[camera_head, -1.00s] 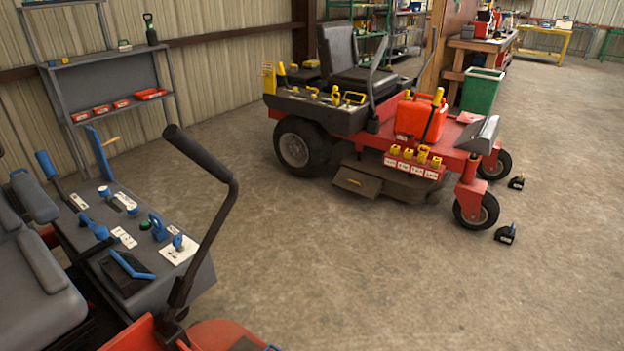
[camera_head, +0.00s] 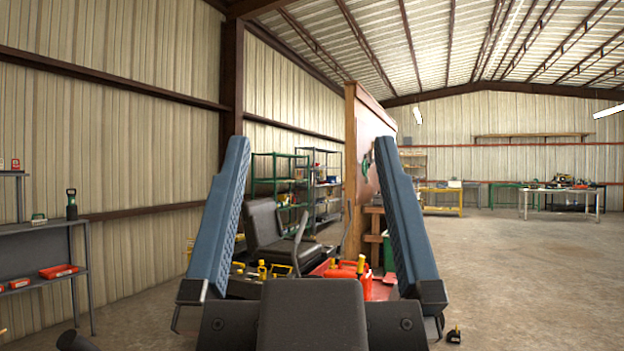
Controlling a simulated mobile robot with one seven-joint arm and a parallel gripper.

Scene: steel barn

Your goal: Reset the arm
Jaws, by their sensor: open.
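My gripper (camera_head: 311,145) stands upright in the middle of the head view, close to the camera. Its two blue-grey ridged fingers point up and are spread wide apart, with nothing between them. Its dark base covers the bottom middle of the picture. Behind it is the red riding mower (camera_head: 381,289), with a black seat (camera_head: 262,236) and yellow-topped levers. The gripper hides much of the mower.
A grey shelf (camera_head: 40,228) with red trays stands at the left wall. A wooden partition (camera_head: 354,160) and green shelving (camera_head: 283,180) are behind the mower. Tables (camera_head: 560,191) stand far right. The concrete floor (camera_head: 530,275) at right is open.

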